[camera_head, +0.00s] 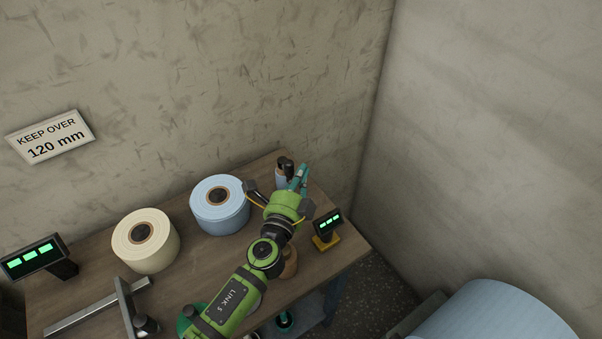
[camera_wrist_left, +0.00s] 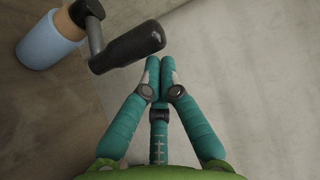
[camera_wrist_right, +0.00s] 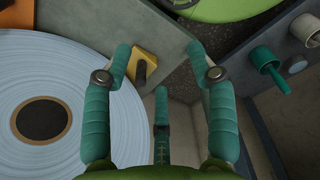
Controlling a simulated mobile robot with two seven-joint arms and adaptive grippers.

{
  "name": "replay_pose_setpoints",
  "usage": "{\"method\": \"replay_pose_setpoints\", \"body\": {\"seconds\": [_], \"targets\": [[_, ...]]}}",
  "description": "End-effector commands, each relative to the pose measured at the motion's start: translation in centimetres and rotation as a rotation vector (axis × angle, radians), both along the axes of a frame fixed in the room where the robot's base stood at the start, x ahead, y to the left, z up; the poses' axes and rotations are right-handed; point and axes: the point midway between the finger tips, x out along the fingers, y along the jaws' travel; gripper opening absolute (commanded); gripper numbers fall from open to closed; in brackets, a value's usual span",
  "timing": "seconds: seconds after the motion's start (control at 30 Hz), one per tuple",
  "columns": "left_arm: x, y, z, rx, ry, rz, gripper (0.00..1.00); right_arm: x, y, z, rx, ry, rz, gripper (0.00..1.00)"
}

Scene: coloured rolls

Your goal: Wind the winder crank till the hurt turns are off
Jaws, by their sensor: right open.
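The winder crank (camera_head: 285,163) stands at the back of the bench, a dark handle above a small light-blue roll (camera_head: 280,178). In the left wrist view the black crank handle (camera_wrist_left: 128,48) points right, with the blue roll (camera_wrist_left: 48,42) at upper left. My left gripper (camera_head: 302,178) is beside the crank. In its wrist view (camera_wrist_left: 161,68) the teal fingertips are together, just below the handle's free end, with nothing seen between them; contact is unclear. My right gripper (camera_wrist_right: 160,60) is open and empty, over a large pale-blue roll (camera_wrist_right: 35,75) and a yellow pointer (camera_wrist_right: 146,60).
A cream roll (camera_head: 145,240) and a blue roll (camera_head: 219,204) stand on the bench. Green-lit displays are at left (camera_head: 35,257) and right (camera_head: 328,222). A wall sign (camera_head: 50,136) reads KEEP OVER 120 mm. A teal-handled knob (camera_wrist_right: 267,62) is right of my right gripper.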

Motion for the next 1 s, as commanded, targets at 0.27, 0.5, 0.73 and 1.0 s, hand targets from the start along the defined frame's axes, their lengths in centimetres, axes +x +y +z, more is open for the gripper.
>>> {"method": "replay_pose_setpoints", "body": {"seconds": [0.27,0.5,0.73,1.0], "targets": [[-0.2,0.5,0.0,0.002,-0.001,-0.048,0.00,0.0,0.0,0.0,0.000,0.000,0.000,0.58],[-0.4,0.7,0.0,0.002,-0.002,-0.081,0.00,0.0,0.0,0.0,0.000,0.000,0.000,0.58],[-0.5,1.1,0.0,0.003,-0.002,-0.121,0.00,0.0,0.0,-0.1,0.000,0.000,0.000,0.58],[-0.7,1.7,0.0,0.004,-0.001,-0.178,0.00,0.0,0.0,-0.2,0.000,0.000,0.001,0.58]]}}
